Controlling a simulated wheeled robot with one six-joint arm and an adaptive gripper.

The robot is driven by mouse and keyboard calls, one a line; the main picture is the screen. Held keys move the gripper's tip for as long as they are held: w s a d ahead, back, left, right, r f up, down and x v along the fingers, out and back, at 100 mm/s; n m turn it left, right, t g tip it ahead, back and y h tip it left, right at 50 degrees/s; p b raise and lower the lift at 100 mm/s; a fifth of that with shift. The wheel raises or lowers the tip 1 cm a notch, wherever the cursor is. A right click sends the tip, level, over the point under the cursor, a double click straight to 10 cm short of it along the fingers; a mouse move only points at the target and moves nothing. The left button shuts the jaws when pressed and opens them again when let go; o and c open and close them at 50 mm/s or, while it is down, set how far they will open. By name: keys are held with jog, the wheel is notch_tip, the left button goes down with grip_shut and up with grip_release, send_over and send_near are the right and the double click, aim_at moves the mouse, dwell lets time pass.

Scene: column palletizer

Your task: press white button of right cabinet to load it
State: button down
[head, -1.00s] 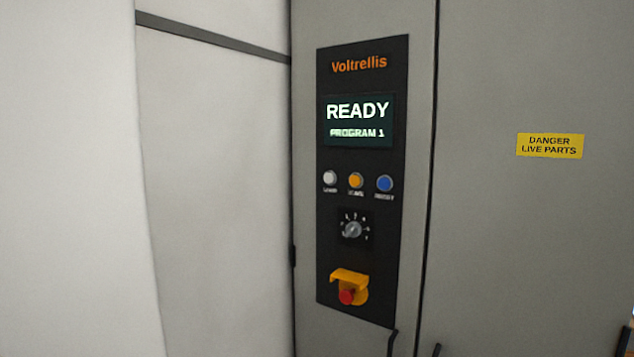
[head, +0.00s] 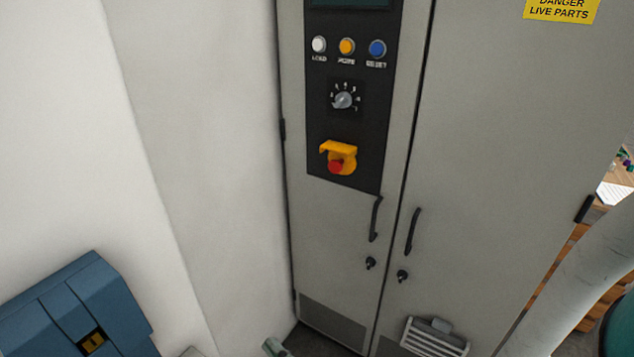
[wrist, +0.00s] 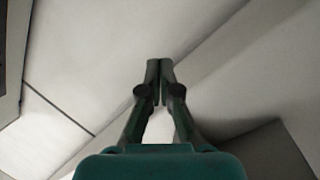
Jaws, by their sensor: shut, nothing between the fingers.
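The grey cabinet (head: 335,250) stands in the middle of the head view with a dark control panel (head: 320,110) on its narrow left door. The white button (head: 319,44), labelled LOAD, is leftmost in a row, beside an orange button (head: 346,47) and a blue button (head: 377,48). The screen (head: 350,3) is mostly cut off at the top, so its text is hidden. In the wrist view my gripper (wrist: 159,68) is shut and empty, its fingertips together against a background of pale panels. No button shows in that view.
Below the buttons are a rotary knob (head: 343,96) and a red emergency stop (head: 335,167) under a yellow guard. Door handles (head: 376,219) (head: 413,231) stick out lower down. A white wall (head: 205,130) meets the cabinet on the left. Wooden pallets (head: 575,290) show at the right.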

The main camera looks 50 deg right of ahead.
aim_at(318, 45)
jog(key=w+d+r+n+t+h, duration=0.1)
jog(key=w+d+r+n+h, duration=0.4)
jog(key=w+d+r, duration=1.35)
jog(key=d+r+g+h, duration=0.1)
jog(key=d+r+h, duration=0.2)
jog(key=r, duration=0.7)
jog(key=w+d+r+m+g+h, duration=0.1)
jog(key=d+r+h, duration=0.2)
jog(key=r, duration=0.7)
jog(key=d+r+m+g+h, duration=0.1)
jog(key=d+r+h, duration=0.3)
jog(key=r, duration=0.6)
jog(key=d, duration=0.2)
jog(key=shift+w+d+r, duration=0.35)
jog(key=shift+w+d, duration=0.2)
jog(key=shift+d, duration=2)
jog(key=shift+w+d, duration=0.15)
jog(key=shift+d, duration=2)
jog(key=shift+d, duration=0.15)
jog(key=shift+d, duration=0.25)
